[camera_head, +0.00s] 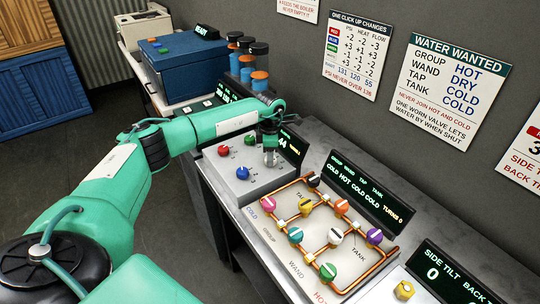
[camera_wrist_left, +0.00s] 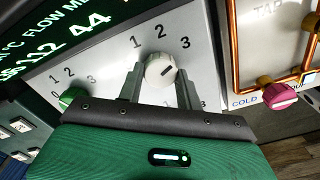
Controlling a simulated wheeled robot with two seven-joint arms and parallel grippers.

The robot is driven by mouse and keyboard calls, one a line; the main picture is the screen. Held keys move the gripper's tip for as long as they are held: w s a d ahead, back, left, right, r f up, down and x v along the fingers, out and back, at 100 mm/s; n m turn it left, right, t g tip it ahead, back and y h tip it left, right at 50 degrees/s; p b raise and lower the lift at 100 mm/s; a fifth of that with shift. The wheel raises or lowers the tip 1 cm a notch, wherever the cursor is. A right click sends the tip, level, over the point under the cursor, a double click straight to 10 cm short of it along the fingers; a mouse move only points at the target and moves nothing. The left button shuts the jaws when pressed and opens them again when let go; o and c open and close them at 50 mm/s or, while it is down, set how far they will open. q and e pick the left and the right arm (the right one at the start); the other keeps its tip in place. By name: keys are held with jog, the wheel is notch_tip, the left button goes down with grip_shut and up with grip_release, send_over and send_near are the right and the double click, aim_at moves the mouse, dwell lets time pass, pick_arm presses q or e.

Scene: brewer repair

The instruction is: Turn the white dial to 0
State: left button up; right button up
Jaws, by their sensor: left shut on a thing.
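The white dial (camera_wrist_left: 160,70) sits on the pale control panel (camera_head: 232,186), with the numbers 1, 2 and 3 printed above it in the left wrist view. A short dark mark shows on the right part of its face. My left gripper (camera_wrist_left: 160,88) has one finger on each side of the dial and is shut on it. In the head view the left gripper (camera_head: 270,158) points down at the panel and largely hides the dial. The dial's 0 is not readable. My right gripper is not in view.
Red (camera_head: 223,150), blue (camera_head: 242,173) and green (camera_head: 249,140) dials stand close by on the same panel. A pipe board with several coloured knobs (camera_head: 335,236) lies to the right. A display (camera_head: 370,192) stands behind it. A blue box (camera_head: 188,70) is at the back.

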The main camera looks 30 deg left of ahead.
pick_arm(q)
jog(key=shift+n, duration=0.3)
jog(key=n+b, duration=0.1)
jog(key=n, duration=0.1)
jog(key=shift+n, duration=0.4)
jog(key=n+b, duration=0.1)
jog(key=n, duration=0.2)
jog(key=shift+n, duration=0.3)
jog(key=n, duration=0.3)
jog(key=shift+n, duration=0.3)
jog(key=n, duration=0.3)
jog(key=shift+n+b, duration=0.3)
jog(key=shift+b, duration=0.05)
jog(key=n, duration=0.6)
jog(key=shift+d+r+n, duration=0.1)
jog(key=shift+n, duration=0.2)
jog(key=n, duration=0.5)
jog(key=shift+w+n, duration=0.1)
jog(key=shift+n, duration=0.3)
jog(key=o, duration=1)
